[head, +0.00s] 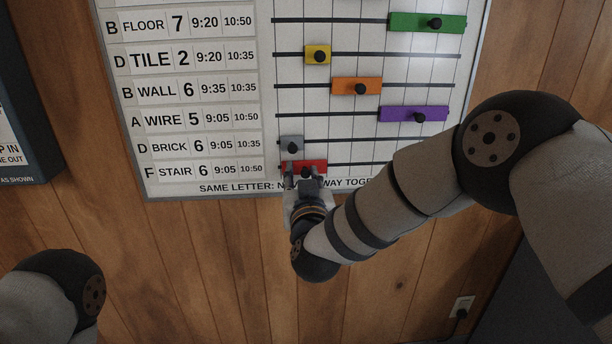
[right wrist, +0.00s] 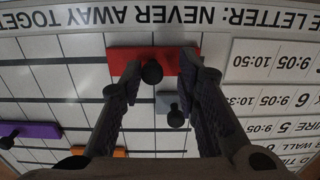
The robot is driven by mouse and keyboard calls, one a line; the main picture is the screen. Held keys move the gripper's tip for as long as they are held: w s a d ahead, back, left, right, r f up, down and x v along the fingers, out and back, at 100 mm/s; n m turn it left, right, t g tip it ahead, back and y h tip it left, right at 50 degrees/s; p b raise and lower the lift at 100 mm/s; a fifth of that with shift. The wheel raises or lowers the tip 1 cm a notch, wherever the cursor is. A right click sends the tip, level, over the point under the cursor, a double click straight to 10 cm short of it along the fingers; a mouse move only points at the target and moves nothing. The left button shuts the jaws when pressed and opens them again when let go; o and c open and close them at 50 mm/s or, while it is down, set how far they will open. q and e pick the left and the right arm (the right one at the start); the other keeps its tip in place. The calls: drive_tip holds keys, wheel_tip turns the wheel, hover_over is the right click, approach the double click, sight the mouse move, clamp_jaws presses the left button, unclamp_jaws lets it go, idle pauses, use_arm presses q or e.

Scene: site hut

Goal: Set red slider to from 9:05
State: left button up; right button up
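The red slider (head: 317,165) sits at the left end of the lowest track, in the row F STAIR 6, 9:05, 10:50. Its black knob (right wrist: 152,72) stands out in the right wrist view, where the red bar (right wrist: 122,58) appears upside down at the top. My right gripper (head: 304,176) is at the slider from below. Its fingers (right wrist: 161,65) are open on either side of the knob, with a visible gap to the finger on the wrist view's right. The fingers partly hide the red bar. My left gripper is out of view; only part of that arm shows.
The grey slider (head: 291,142) is just above the red one. Purple (head: 400,114), orange (head: 346,86), yellow (head: 313,54) and green (head: 452,22) sliders sit on higher tracks. The whiteboard (head: 160,191) hangs on a wood-panelled wall. A dark-framed panel (head: 40,140) is at left.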

drive_tip(key=s, duration=1.2)
drive_tip(key=shift+d, duration=0.25)
drive_tip(key=s+d+f+g+p, duration=0.1)
drive_tip(key=s+d+f+g, duration=0.35)
drive_tip(key=s+f, duration=0.5)
drive_tip(key=s+d+f+g+p, duration=0.1)
drive_tip(key=s+d+f+g, duration=0.4)
drive_tip(key=f, duration=0.8)
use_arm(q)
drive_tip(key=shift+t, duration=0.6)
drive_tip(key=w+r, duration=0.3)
use_arm(e)
drive_tip(key=s+d+f+g, duration=0.2)
drive_tip(key=s+d+g, duration=0.1)
drive_tip(key=s, duration=0.7)
drive_tip(key=s+d+f+g, duration=0.1)
drive_tip(key=s+d+g, duration=0.2)
drive_tip(key=s, duration=0.8)
drive_tip(key=s+d+f+g, duration=0.2)
drive_tip(key=s+d+g, duration=0.2)
drive_tip(key=s, duration=0.6)
drive_tip(key=shift+s+f+m+g+h, duration=0.3)
drive_tip(key=shift+s+m+g, duration=0.1)
drive_tip(key=shift+g, duration=0.15)
